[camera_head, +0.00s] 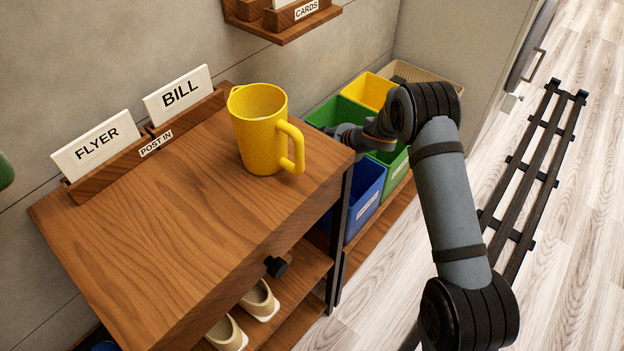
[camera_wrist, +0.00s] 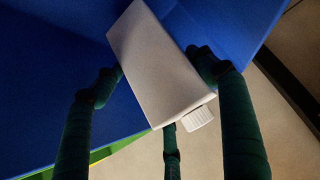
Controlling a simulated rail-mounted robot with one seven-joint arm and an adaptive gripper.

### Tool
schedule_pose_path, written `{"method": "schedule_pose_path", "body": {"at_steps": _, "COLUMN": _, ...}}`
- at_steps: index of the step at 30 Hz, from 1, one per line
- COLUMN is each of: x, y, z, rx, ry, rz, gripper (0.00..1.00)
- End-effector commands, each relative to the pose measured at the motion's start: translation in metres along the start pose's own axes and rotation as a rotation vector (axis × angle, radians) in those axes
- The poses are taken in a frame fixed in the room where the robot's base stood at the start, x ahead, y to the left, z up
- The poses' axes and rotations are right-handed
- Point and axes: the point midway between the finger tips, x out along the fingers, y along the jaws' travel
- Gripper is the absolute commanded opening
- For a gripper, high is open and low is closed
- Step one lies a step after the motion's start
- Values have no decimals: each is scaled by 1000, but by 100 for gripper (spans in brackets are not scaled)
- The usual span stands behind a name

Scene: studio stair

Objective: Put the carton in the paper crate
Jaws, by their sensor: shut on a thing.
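A white carton (camera_wrist: 160,68) with a ribbed cap (camera_wrist: 198,118) is between the fingers of my gripper (camera_wrist: 157,72) in the wrist view. The fingers are shut on it, and it is held tilted. Blue crate surfaces (camera_wrist: 45,60) lie behind the carton in that view; I cannot tell how deep it is relative to the rim. In the head view the blue crate (camera_head: 368,192) stands beside the wooden cabinet, with a white label too small to read, so I cannot confirm which crate is for paper. My gripper and the carton are hidden there.
Green crates (camera_head: 398,165) and a yellow crate (camera_head: 370,90) stand around the blue one, with a beige basket (camera_head: 440,84) behind. A yellow mug (camera_head: 258,125) stands on the wooden cabinet (camera_head: 170,215) close to my arm. Pale floor (camera_head: 385,270) is open in front.

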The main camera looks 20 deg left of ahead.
Motion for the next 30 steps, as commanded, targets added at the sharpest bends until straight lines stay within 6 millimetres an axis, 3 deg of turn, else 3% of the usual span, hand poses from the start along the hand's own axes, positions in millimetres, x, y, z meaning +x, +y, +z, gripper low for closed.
{"method": "schedule_pose_path", "body": {"at_steps": 12, "x": 38, "y": 0, "z": 37, "rx": 0, "ry": 1, "rz": 0, "gripper": 49}}
{"method": "schedule_pose_path", "body": {"at_steps": 24, "x": 40, "y": 0, "z": 40, "rx": 0, "ry": 2, "rz": 1, "gripper": 49}}
{"method": "schedule_pose_path", "body": {"at_steps": 25, "x": 41, "y": 0, "z": 40, "rx": 0, "ry": 2, "rz": 1, "gripper": 72}}
{"method": "schedule_pose_path", "body": {"at_steps": 30, "x": 40, "y": 0, "z": 39, "rx": 0, "ry": 2, "rz": 1, "gripper": 82}}
